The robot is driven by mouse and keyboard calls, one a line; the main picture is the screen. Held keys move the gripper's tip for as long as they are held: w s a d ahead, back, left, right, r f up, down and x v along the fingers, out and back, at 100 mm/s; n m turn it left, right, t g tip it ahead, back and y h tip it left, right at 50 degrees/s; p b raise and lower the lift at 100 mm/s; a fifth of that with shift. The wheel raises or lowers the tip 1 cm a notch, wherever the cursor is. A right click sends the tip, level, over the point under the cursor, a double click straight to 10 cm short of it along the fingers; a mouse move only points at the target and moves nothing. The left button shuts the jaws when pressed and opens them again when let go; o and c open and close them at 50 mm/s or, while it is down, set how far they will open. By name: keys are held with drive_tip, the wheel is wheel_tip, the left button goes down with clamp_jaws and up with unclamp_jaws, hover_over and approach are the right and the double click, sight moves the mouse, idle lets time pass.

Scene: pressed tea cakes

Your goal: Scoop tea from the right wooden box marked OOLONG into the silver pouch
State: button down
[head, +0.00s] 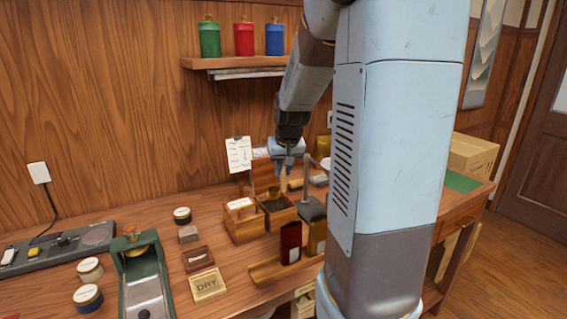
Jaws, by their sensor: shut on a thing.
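My gripper (287,163) hangs over the workbench, shut on what looks like a small tan wooden scoop (283,182). The scoop points down above the right wooden box (283,225), which holds dark loose tea. I cannot tell whether its tip touches the tea. The left wooden box (243,232) stands beside it with something pale inside. The markings on both boxes are too small to read. I cannot make out the silver pouch; my arm covers part of the bench on the right.
A dark red packet (291,242) stands in front of the boxes, near a grey-topped item (312,209). A clipped paper sheet (239,155) stands behind. A green press (145,275), round tins (88,297) and a DRY block (208,285) occupy the left. Shelf (235,61) above.

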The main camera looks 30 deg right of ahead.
drive_tip(key=shift+g, duration=0.6)
drive_tip(key=x, duration=0.3)
drive_tip(key=w+x, duration=0.1)
drive_tip(key=x, duration=0.4)
drive_tip(key=shift+w+a+f, duration=0.2)
drive_tip(key=shift+w+a, duration=0.15)
drive_tip(key=shift+w, duration=0.1)
drive_tip(key=shift+s+r+t, duration=0.35)
drive_tip(key=shift+s+t, duration=0.25)
drive_tip(key=shift+t, duration=0.1)
wheel_tip(320, 180, up, 12)
idle(1.1)
drive_tip(key=shift+s+f, duration=0.1)
idle(0.3)
